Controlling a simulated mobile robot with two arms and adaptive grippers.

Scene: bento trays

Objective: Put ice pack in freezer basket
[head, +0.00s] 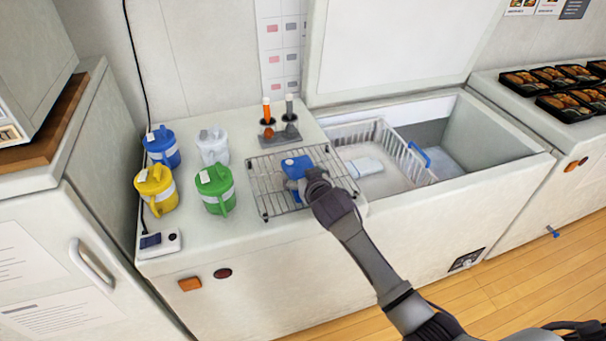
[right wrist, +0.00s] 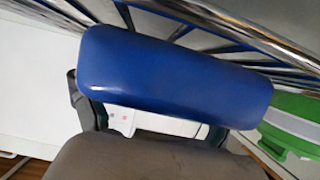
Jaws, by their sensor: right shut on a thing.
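The blue ice pack (head: 296,163) is at the wire rack (head: 262,180) on the counter beside the freezer. My right gripper (head: 300,184) is shut on it, coming in from the lower right. In the right wrist view the blue ice pack (right wrist: 175,78) sits across the fingers, close to the rack's wires; I cannot tell whether it still touches the rack. The white freezer basket (head: 408,165) is inside the open chest freezer, to the right of the rack. It has a blue handle and a pale pack lies in it. My left gripper is not in view.
Blue, white, yellow and green (head: 215,188) jugs stand left of the rack. A holder with an orange-handled and a grey-handled tool (head: 289,122) stands behind it. The freezer's front wall (head: 455,200) and raised lid (head: 390,45) bound the opening. Bento trays (head: 570,105) sit at the far right.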

